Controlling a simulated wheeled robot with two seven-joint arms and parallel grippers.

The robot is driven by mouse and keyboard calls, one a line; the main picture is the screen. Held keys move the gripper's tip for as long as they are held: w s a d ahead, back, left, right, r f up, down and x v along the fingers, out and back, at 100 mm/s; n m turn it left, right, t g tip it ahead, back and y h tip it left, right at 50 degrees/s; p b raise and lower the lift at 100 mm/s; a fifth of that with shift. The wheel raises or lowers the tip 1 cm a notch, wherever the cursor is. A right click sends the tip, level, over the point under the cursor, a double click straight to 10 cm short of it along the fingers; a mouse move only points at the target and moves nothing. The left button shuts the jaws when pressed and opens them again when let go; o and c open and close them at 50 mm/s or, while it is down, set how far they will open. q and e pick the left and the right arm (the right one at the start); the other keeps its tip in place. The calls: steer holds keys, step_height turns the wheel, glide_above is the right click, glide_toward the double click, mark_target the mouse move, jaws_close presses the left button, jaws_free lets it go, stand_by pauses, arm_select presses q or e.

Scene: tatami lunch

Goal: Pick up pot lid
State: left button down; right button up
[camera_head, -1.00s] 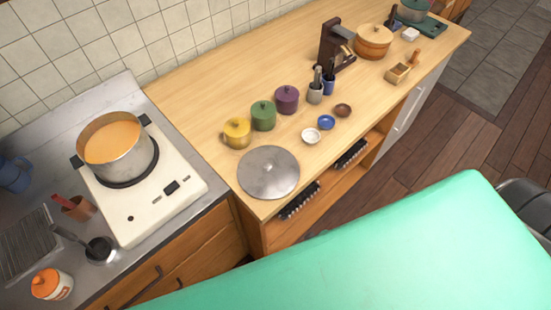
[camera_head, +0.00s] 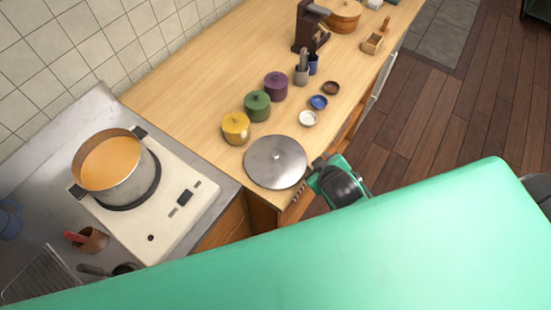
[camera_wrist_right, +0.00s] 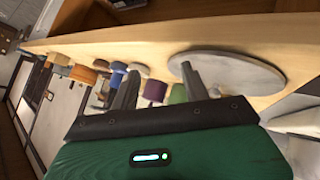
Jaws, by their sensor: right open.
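The pot lid is a flat grey metal disc with a small knob (camera_head: 275,163), lying on the wooden counter near its front edge. It also shows in the right wrist view (camera_wrist_right: 235,72), to the right of the fingers. My right gripper (camera_head: 318,166) is just right of the lid in the head view, by the counter's front edge. In the right wrist view its two fingers (camera_wrist_right: 160,85) are apart with nothing held between them. The pot (camera_head: 112,168) stands open on the stove at left, full of orange liquid. My left gripper is not in view.
Yellow (camera_head: 236,128), green (camera_head: 257,106) and purple (camera_head: 276,87) lidded jars stand behind the lid. Small bowls (camera_head: 308,118) lie to its right. The white stove (camera_head: 190,190) is at left. Bare counter lies behind the jars.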

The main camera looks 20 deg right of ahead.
steer(key=w+a+r+n+t+y, duration=0.2)
steer(key=w+r+n+t, duration=0.25)
steer(key=r, duration=0.35)
steer(key=w+a+r+n+t+y, duration=0.2)
steer(key=w+r+n+t, duration=0.3)
steer(key=r, duration=0.4)
steer(key=a+r+n+g+y, duration=0.4)
steer(key=a+r+n+y, duration=0.5)
steer(key=n+y, duration=0.6)
steer(key=n+g+h+p, duration=0.1)
steer(key=n+g+h, duration=1.25)
steer(key=n, duration=0.95)
glide_toward(277, 155)
steer(key=f, duration=0.1)
steer(key=f+p, duration=0.1)
steer(key=w+a+f+p, duration=0.1)
steer(key=shift+w+a+f+g+y, duration=0.1)
steer(key=shift+f+g+y, duration=0.15)
steer(key=shift+g, duration=0.15)
steer(key=shift+a+f+p, duration=0.2)
steer(key=shift+f+p, duration=0.15)
steer(key=shift+p, duration=0.4)
steer(key=p+x, duration=0.2)
steer(key=x, duration=0.1)
steer(key=shift+x, duration=0.75)
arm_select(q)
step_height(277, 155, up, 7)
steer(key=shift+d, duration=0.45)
arm_select(e)
steer(key=shift+d, duration=0.15)
